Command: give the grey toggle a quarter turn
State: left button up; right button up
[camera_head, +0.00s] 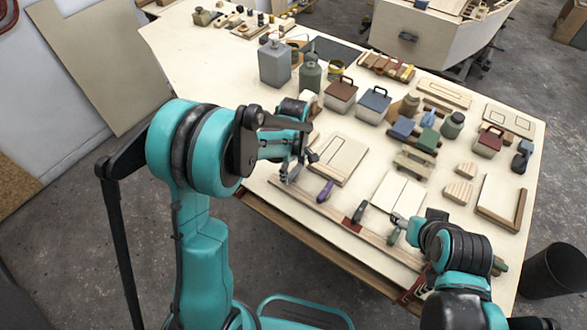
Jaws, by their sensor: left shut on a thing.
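My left gripper (291,167) reaches over the front left part of the workbench and is shut on a small grey piece (289,178) at the front rail. This looks like the grey toggle, but the fingers cover much of it and its turn angle cannot be read. My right gripper (402,222) is low over the front edge, close to a small green-handled piece (393,237). Its fingers are too small to tell whether they are open.
A purple-handled piece (325,191) and a dark red piece (352,225) sit along the front rail (320,207). Flat boards (342,158) lie behind. Cans, lidded boxes and wood blocks crowd the bench (215,66). A black bin (553,270) stands at the right.

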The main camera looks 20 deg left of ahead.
pick_arm(q)
jog(key=m+b, duration=0.1)
jog(key=m, duration=0.2)
jog(key=shift+m, duration=0.4)
jog(key=m, duration=0.4)
jog(key=shift+m+b, duration=0.3)
jog(key=shift+b, duration=0.1)
jog(key=m, duration=0.4)
jog(key=shift+b, duration=0.3)
jog(key=m, duration=0.4)
jog(key=shift+m, duration=0.3)
jog(key=o, duration=1.2)
jog(key=shift+c, duration=0.2)
